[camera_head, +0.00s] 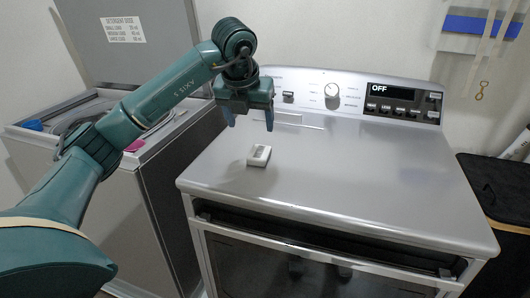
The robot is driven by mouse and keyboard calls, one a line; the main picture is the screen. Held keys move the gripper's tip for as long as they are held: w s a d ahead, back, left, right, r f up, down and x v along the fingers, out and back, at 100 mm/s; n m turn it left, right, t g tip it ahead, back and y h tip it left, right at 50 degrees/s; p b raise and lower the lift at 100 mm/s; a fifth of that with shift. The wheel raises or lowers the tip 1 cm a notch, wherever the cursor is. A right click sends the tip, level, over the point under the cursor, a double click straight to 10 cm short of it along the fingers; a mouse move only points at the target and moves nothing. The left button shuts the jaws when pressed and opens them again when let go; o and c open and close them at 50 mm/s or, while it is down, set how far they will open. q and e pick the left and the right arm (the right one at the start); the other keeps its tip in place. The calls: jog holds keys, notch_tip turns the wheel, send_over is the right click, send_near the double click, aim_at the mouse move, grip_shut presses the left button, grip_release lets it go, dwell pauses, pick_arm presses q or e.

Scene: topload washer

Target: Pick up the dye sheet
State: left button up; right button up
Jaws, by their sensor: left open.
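A small white flat block with grey marks on top (259,155) lies on the grey metal top of the front-load machine, left of its middle. It is the only loose thing on that top; I cannot read its marks to confirm that it is the dye sheet. My left gripper (249,122) is open and empty, fingers pointing down. It hangs above and behind the block in the picture, apart from it. A pink piece (134,145) shows at the rim of the topload washer, partly hidden by my left arm. My right gripper is out of view.
The front-load machine (370,180) has a raised back panel with a dial and a display reading OFF. The topload washer (160,200) stands at left, lid up, with a blue item (33,125) at its rim. A dark hamper (500,195) stands at right. The machine top is mostly clear.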

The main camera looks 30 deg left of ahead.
pick_arm(q)
send_near(259, 152)
jog(key=shift+w+a+f, duration=0.1)
jog(key=shift+a+f, duration=0.15)
jog(key=shift+f, duration=0.35)
jog(key=shift+w+a+f, duration=0.15)
jog(key=shift+a+f, duration=0.15)
jog(key=shift+f, duration=0.35)
jog(key=shift+w+d+p+x, duration=0.15)
jog(key=shift+d+x, duration=0.05)
jog(key=shift+x, duration=1.3)
jog(key=shift+w+d+p+x, duration=0.15)
jog(key=shift+x, duration=1.4)
jog(key=shift+r, duration=0.1)
jog(key=c, duration=1.1)
